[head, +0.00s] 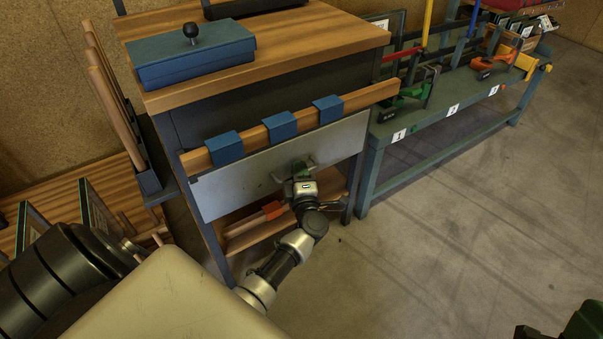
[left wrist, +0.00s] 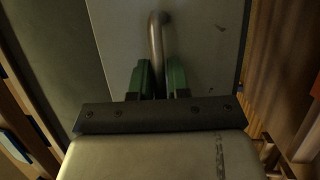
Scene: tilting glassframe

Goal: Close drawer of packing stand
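The packing stand has a wooden top (head: 330,38) and a grey drawer front (head: 235,188) below a wooden rail. A bent metal handle (left wrist: 156,40) stands out from the drawer front in the left wrist view. My left gripper (head: 301,170) is at the drawer front, its green fingers (left wrist: 161,80) on both sides of the handle and seemingly closed on it. The gripper hides part of the handle. How far out the drawer stands is hard to tell, since its sides are hidden.
A blue box (head: 190,55) with a black knob lies on the stand. Blue clips (head: 281,126) hang on the rail. A green bench (head: 440,118) with tools stands to the right. The floor (head: 440,240) in front is open. A partly cut-off green object (head: 585,322) shows at lower right.

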